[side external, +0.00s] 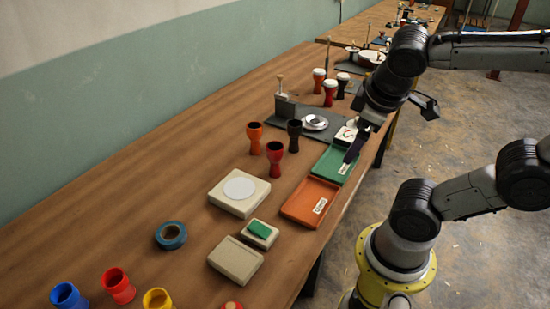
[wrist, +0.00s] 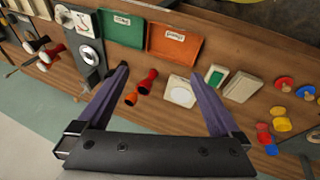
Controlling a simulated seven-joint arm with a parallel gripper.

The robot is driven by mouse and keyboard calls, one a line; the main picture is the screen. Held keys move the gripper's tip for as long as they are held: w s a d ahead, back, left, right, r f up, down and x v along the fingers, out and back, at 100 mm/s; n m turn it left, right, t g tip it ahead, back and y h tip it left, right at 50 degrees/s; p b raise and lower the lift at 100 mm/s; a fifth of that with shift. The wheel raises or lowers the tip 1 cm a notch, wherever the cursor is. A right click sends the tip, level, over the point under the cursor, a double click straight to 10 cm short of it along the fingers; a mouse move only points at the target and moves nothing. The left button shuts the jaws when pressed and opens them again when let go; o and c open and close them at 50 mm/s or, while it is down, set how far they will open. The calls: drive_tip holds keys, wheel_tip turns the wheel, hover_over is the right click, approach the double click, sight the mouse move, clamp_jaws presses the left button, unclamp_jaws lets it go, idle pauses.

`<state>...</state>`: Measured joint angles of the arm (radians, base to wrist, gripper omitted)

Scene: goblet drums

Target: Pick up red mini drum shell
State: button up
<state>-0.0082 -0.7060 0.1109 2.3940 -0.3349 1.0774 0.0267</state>
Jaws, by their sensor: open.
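A dark red goblet-shaped shell (side external: 274,158) stands upright on the wooden table, beside an orange shell (side external: 254,138) and a black shell (side external: 294,135). A brighter red cup-shaped piece (side external: 118,286) stands at the near end of the table. My gripper (side external: 392,135) is open and empty, raised above the table's right edge near the green tray. In the wrist view the dark red shell (wrist: 147,80) and the orange shell (wrist: 130,98) appear between the spread fingers of my gripper (wrist: 167,77), well beyond the tips. The black shell is not clear there.
A green tray (side external: 327,168) and an orange tray (side external: 296,211) lie along the right edge. A pale block with a white disc (side external: 215,200), a blue tape roll (side external: 171,235), blue (side external: 68,297) and yellow (side external: 157,299) cups are nearer. Finished drums (side external: 330,92) stand behind.

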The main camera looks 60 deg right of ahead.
sight(274, 145)
drive_tip(key=w+d+f+n+g+h, duration=0.2)
drive_tip(key=w+d+n+g+h, duration=0.1)
drive_tip(key=w+d+n+h, duration=0.7)
drive_tip(key=w+a+f+n+t+h, duration=0.3)
drive_tip(key=w+a+f+n+t, duration=0.35)
drive_tip(key=w+f+n, duration=0.3)
drive_tip(key=a+f+n+t, duration=0.1)
drive_tip(key=f, duration=0.1)
drive_tip(key=a+f+n+t+y, duration=0.1)
drive_tip(key=f+n, duration=0.1)
drive_tip(key=f, duration=0.1)
drive_tip(key=s+f+n+t+y, duration=0.1)
drive_tip(key=f+t, duration=0.1)
drive_tip(key=f, duration=0.1)
drive_tip(key=shift+a+f+n, duration=0.1)
drive_tip(key=shift+a+n, duration=0.25)
drive_tip(key=shift+a, duration=0.05)
drive_tip(key=x, duration=1.3)
drive_tip(key=shift+w+d, duration=0.25)
drive_tip(key=shift+d, duration=0.05)
drive_tip(key=c, duration=1.4)
drive_tip(key=shift+c, duration=0.2)
